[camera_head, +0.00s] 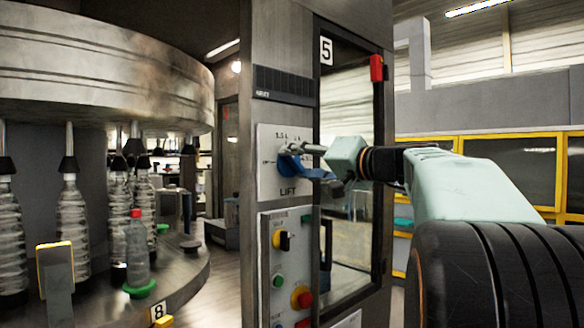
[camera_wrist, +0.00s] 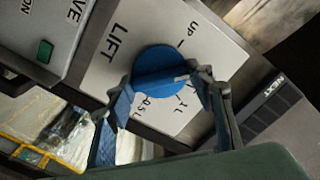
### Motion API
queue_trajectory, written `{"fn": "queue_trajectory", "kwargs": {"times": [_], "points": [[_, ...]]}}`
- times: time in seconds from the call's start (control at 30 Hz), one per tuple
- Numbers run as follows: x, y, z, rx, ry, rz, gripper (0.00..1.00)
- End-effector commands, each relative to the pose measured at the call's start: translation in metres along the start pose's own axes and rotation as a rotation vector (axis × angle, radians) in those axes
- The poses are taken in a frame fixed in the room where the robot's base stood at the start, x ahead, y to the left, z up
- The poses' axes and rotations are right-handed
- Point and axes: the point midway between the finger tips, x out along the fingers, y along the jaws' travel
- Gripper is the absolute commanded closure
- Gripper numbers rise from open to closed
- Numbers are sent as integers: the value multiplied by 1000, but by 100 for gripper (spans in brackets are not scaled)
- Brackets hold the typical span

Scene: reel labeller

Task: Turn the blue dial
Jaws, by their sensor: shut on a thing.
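The blue dial (camera_wrist: 158,66) is round with a raised bar across its face, on a pale panel (camera_wrist: 105,75) marked LIFT and UP, with several scale marks. In the wrist view my gripper (camera_wrist: 164,82) is shut on the dial's bar, one finger at each end of it. A small white line shows on the bar near the right finger. In the head view the dial (camera_head: 288,163) is partly hidden by my gripper (camera_head: 308,166), which reaches it from the right.
Below the dial is a control panel (camera_head: 268,268) with a dark knob (camera_head: 283,240), a green button (camera_head: 278,281) and a red-and-yellow button (camera_head: 301,297). A glass door (camera_head: 347,250) stands to the right. A bottle carousel (camera_head: 100,50) fills the left.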

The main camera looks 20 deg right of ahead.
Motion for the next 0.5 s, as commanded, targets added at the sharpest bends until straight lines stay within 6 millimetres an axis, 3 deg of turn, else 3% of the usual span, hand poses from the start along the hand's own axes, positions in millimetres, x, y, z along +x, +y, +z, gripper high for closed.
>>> {"fn": "queue_trajectory", "kwargs": {"times": [0.5], "points": [[1,-2,-1,491,-2,-2,76]]}}
